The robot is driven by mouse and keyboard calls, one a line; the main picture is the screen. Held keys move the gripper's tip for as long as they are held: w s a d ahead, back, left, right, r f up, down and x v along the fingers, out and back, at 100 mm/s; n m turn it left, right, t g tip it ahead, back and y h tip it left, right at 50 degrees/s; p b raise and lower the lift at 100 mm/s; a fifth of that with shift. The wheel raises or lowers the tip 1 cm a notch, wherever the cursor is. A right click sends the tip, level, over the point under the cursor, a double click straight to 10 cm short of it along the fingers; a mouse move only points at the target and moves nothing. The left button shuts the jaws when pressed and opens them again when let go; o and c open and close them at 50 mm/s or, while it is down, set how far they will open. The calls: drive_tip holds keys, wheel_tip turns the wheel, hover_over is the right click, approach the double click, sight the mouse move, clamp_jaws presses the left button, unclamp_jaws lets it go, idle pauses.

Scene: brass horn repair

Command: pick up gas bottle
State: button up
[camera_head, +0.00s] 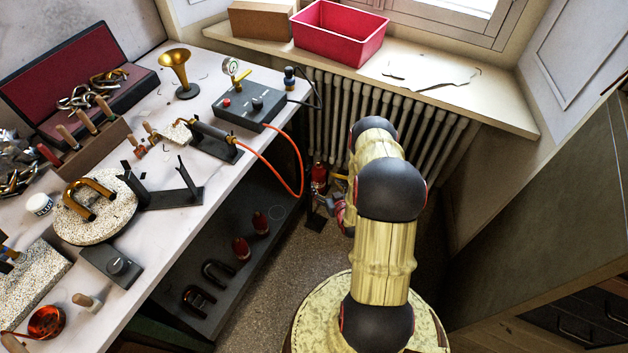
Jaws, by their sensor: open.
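Two small dark-red bottles with dark tops stand on the lower shelf under the bench, one nearer (241,248) and one farther (260,222). Another red, bottle-like thing (319,174) shows low by the radiator, close to the end of my arm. I cannot tell which of these is the gas bottle. My gripper (322,208) is low between the bench and the radiator, partly hidden behind my arm. It is open, and I see nothing held in it. It is to the right of the two shelf bottles and apart from them.
The bench (165,235) on the left carries a control box with a gauge (248,105), a brass horn bell (176,68) and tools. An orange hose (275,170) hangs over its edge. A radiator (420,135) stands behind; a cabinet (560,220) is at right. Some floor (290,260) is free.

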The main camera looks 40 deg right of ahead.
sight(321, 179)
drive_tip(key=b+x, duration=0.3)
drive_tip(key=x, duration=0.4)
drive_tip(key=shift+d+b, duration=0.1)
drive_tip(key=shift+b, duration=0.25)
drive_tip(key=shift+w+d, duration=0.2)
drive_tip(key=shift+w, duration=0.15)
drive_tip(key=shift+c, duration=1.4)
drive_tip(key=shift+r, duration=0.1)
drive_tip(key=c, duration=1.4)
